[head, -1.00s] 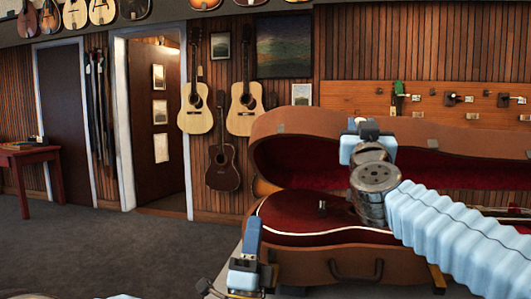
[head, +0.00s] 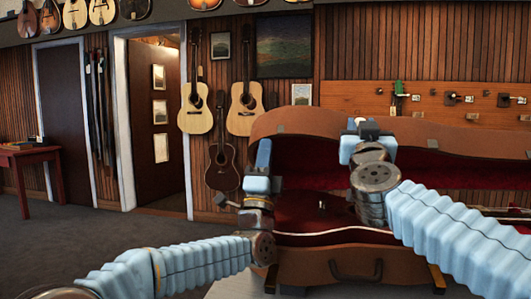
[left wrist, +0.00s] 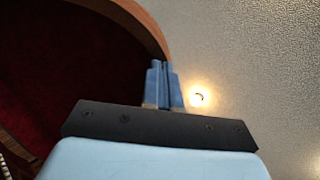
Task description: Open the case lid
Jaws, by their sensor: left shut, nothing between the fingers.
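The brown guitar case (head: 310,261) lies with its lid (head: 330,121) raised, showing the dark red lining. A dark red guitar (head: 345,239) lies in the case, partly hidden by my arms. My left gripper (head: 264,146) is shut and empty, pointing up in front of the lid's left end. In the left wrist view its closed blue fingers (left wrist: 159,68) appear against the lid's brown rim (left wrist: 142,22); I cannot tell whether they touch it. My right gripper (head: 366,126) is up in front of the lid's middle; its fingers are not clear.
A panel with tuners and small hardware (head: 430,100) is on the wall behind the case. Guitars (head: 195,110) hang on the wall to the left. A red table (head: 35,160) stands far left. The grey carpet between is clear.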

